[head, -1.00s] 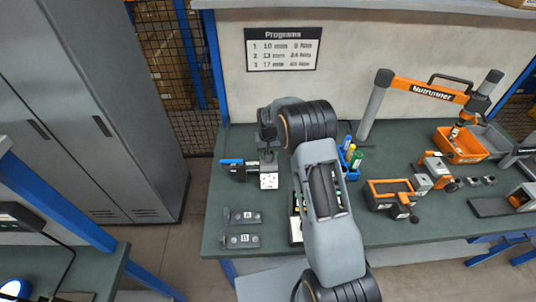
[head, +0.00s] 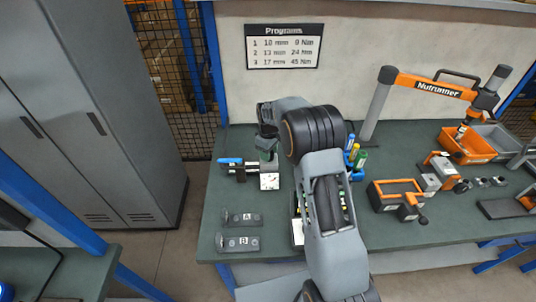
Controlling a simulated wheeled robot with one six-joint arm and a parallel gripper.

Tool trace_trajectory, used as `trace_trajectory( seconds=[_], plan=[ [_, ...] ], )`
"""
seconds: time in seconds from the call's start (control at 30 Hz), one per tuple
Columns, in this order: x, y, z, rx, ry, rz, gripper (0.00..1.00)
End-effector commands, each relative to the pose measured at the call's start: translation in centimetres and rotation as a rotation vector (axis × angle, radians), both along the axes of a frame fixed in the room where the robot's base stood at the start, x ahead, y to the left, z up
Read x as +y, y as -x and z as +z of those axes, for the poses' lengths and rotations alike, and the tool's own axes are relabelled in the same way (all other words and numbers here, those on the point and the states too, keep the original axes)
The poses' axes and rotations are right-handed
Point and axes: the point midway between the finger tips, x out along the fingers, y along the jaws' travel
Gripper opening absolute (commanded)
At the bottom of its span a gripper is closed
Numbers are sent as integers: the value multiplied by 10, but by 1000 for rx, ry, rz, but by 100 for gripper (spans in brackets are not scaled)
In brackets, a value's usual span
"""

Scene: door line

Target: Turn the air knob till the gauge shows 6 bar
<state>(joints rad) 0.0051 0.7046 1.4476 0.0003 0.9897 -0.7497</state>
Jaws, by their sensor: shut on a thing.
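The air unit (head: 238,168), dark with a blue lever-like part, stands at the left of the green bench. Its gauge (head: 270,182) is a small white square dial facing me; its needle and figures are too small to read. My gripper (head: 268,155) points down right above the gauge and is shut on the air knob. The knob itself is mostly hidden by the gripper and arm.
Two grey plates marked A (head: 242,219) and B (head: 239,243) lie in front of the unit. Blue holders with bottles (head: 358,158) stand right of my arm.

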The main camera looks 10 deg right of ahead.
Motion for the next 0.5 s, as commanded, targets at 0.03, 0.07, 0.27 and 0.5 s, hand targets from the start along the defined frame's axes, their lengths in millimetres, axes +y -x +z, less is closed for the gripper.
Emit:
trace_trajectory(
  seconds=[0.03, 0.07, 0.27, 0.5],
  plan=[
    [0, 0, 0, -3, 0, 25, 20],
    [0, 0, 0, -3, 0, 39, 20],
    [0, -1, 0, -3, 0, 116, 20],
    [0, 0, 0, -2, 1, 154, 20]
  ],
)
